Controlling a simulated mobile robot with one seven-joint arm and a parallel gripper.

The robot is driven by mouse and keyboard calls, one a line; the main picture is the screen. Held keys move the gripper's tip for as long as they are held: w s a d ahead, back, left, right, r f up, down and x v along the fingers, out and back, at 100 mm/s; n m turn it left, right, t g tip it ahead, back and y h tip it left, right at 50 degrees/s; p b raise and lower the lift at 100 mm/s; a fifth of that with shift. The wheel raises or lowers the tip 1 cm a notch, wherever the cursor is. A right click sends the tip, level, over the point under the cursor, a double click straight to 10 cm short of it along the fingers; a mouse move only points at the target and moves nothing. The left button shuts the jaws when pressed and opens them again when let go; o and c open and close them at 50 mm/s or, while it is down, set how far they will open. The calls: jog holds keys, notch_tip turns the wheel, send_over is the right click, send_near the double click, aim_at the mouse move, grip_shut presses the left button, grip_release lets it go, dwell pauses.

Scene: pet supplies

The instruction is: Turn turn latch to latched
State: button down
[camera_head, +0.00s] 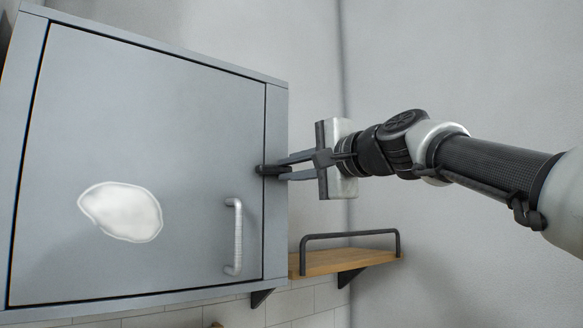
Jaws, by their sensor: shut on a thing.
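A grey wall cabinet (160,120) fills the left of the head view, with its door closed. The turn latch (262,170) is a small dark piece at the door's right edge. It lies about horizontal and reaches across the seam between door and frame. My gripper (283,169) comes from the right, and its two fingers are shut on the latch. The fingertips partly cover the latch's right end.
A light metal pull handle (234,237) stands upright on the door below the latch. A white blob-shaped patch (121,212) is on the door. A wooden shelf (340,260) with a dark rail is below my gripper. Bare wall lies behind my arm.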

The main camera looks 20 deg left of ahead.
jog(key=shift+r+m, duration=0.1)
jog(key=shift+m, duration=0.4)
jog(key=c, duration=1.7)
grip_release()
jog(key=shift+d, duration=0.1)
jog(key=shift+s+d+f+b, duration=0.1)
jog(key=shift+d+f+b, duration=0.15)
jog(key=shift+d+b, duration=0.15)
jog(key=b+v, duration=0.8)
jog(key=v, duration=0.8)
jog(key=shift+s+d+r, duration=0.15)
jog(key=shift+s+r, duration=0.05)
jog(key=shift+s, duration=0.05)
